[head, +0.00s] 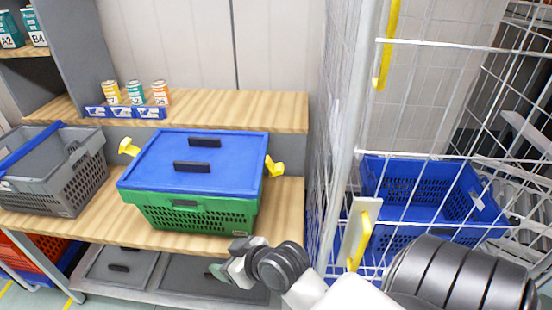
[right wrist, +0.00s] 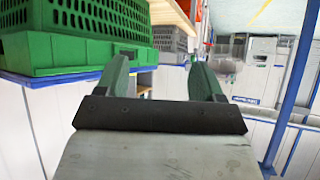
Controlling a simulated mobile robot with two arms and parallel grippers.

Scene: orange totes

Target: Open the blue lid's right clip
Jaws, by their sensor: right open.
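The blue lid (head: 165,150) lies on a green crate (head: 205,217) on the wooden shelf. Its right yellow clip (head: 274,167) juts outward from the right edge; I cannot tell whether it is latched. The left yellow clip (head: 129,147) sticks outward and up. My right gripper (head: 222,270) is in front of and below the crate, apart from the clip. In the right wrist view my right gripper (right wrist: 160,77) is open and empty, with the green crate (right wrist: 70,35) and blue lid edge (right wrist: 60,82) at upper left. My left gripper is not in view.
A grey crate (head: 62,180) stands left of the green crate. Several cans stand in a blue tray (head: 125,112) behind. A wire cage (head: 440,155) with a blue tote (head: 425,190) is at right. Bare shelf (head: 285,215) lies right of the crate.

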